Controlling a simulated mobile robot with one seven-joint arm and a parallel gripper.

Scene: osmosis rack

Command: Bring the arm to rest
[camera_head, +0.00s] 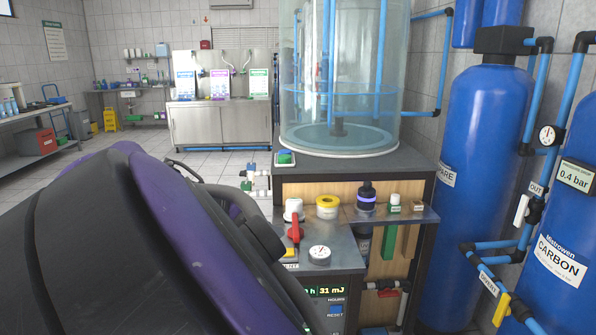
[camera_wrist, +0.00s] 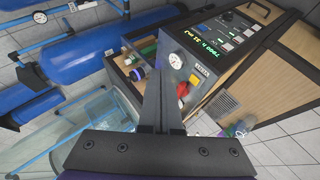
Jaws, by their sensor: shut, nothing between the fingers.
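My gripper (camera_wrist: 161,100) shows in the wrist view, its two dark fingers together and nothing between them. It points toward the grey control box (camera_wrist: 190,60) with a green display, a gauge and a red handle, without visible contact. In the head view, my dark and purple arm fills the lower left, close to the camera. I cannot make out the gripper's fingers there.
In the head view, a clear tank (camera_head: 336,140) stands on a cabinet. A shelf (camera_head: 420,213) holds a yellow-and-white roll (camera_head: 327,206) and small bottles. Blue cylinders (camera_head: 487,150) line the right. A steel counter (camera_head: 221,125) stands behind; open tiled floor lies left of the rack.

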